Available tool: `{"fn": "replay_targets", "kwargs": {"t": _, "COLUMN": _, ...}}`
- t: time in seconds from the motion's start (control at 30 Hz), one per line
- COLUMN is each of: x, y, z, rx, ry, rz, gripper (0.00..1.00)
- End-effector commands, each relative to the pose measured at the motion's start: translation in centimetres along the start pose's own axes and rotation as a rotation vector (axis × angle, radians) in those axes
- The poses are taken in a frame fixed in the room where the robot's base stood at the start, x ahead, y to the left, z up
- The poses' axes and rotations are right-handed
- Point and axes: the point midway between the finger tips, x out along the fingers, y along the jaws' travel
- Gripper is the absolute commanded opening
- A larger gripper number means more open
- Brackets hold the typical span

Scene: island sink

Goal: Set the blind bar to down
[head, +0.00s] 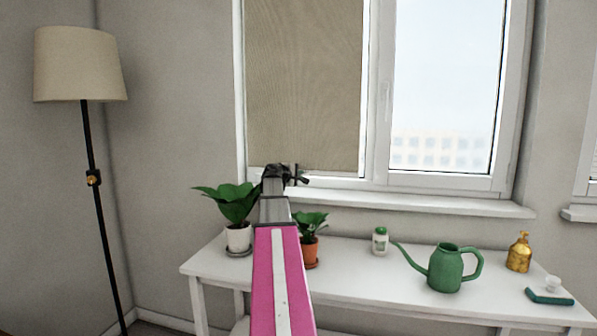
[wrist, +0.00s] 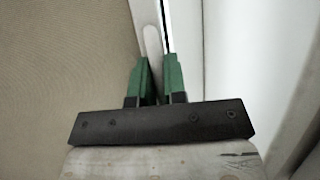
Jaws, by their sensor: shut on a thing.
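The beige blind (head: 305,85) covers the left window pane, with its bottom edge close above the sill. The pale blind bar (head: 335,173) runs along that bottom edge, partly hidden by my gripper (head: 293,175). In the wrist view, the blind (wrist: 65,60) fills the left side, and a pale rounded piece at its edge, seemingly part of the blind bar (wrist: 152,42), stands between the green fingers. My gripper (wrist: 158,80) is shut on it. The exact contact between the fingertips is hard to see.
Below the window stands a white table (head: 350,283) with two potted plants (head: 236,205), a small white bottle (head: 380,243), a green watering can (head: 446,268) and a gold dispenser (head: 519,253). The window sill (head: 430,205) juts out under the blind. A floor lamp (head: 80,65) stands left.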

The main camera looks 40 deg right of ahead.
Motion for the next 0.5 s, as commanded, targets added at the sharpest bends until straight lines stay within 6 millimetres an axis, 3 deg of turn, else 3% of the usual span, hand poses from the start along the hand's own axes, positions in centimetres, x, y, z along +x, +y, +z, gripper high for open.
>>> {"fn": "replay_targets", "kwargs": {"t": 0.3, "x": -0.02, "y": -0.05, "z": -0.05, "rx": 0.001, "ry": 0.001, "rz": 0.000, "gripper": 0.00}}
{"fn": "replay_targets", "kwargs": {"t": 0.33, "x": -0.03, "y": -0.04, "z": -0.05, "rx": 0.001, "ry": 0.001, "rz": 0.000, "gripper": 0.19}}
{"fn": "replay_targets", "kwargs": {"t": 0.4, "x": -0.03, "y": -0.03, "z": -0.04, "rx": 0.001, "ry": 0.001, "rz": 0.000, "gripper": 0.37}}
{"fn": "replay_targets", "kwargs": {"t": 0.5, "x": -0.02, "y": -0.02, "z": -0.04, "rx": 0.000, "ry": 0.001, "rz": 0.000, "gripper": 0.37}}
